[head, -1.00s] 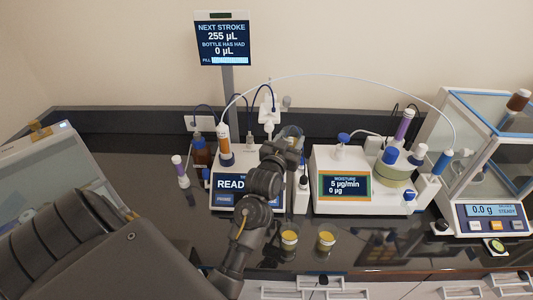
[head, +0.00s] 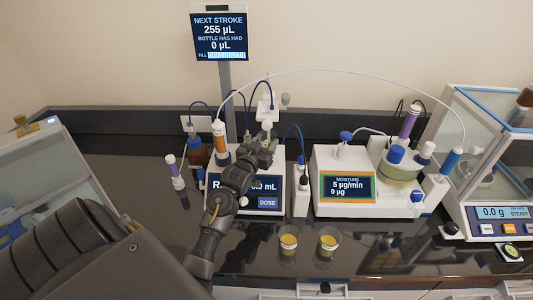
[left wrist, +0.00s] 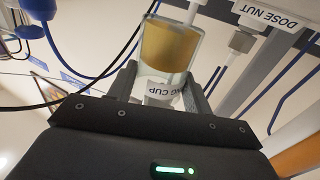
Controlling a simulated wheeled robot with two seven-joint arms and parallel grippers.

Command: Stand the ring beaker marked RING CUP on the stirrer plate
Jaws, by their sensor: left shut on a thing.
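The clear beaker marked RING CUP (left wrist: 168,52) holds yellow-brown liquid and shows in the left wrist view between my left gripper's fingers (left wrist: 158,85). The gripper is shut on it, and its label is partly covered. A white tube overlaps the beaker there; I cannot tell whether it dips inside. In the head view my left gripper (head: 262,150) is over the back of the white dosing unit (head: 269,204), and the beaker is mostly hidden. I cannot clearly make out the stirrer plate or whether the beaker touches it. My right gripper is not in view.
Two small cups of yellow liquid (head: 288,244) (head: 328,244) stand at the bench front. The moisture unit (head: 345,190) is on the right, with a balance (head: 492,213) beyond it. A brown bottle (head: 197,153) and several cables and tubes crowd the gripper.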

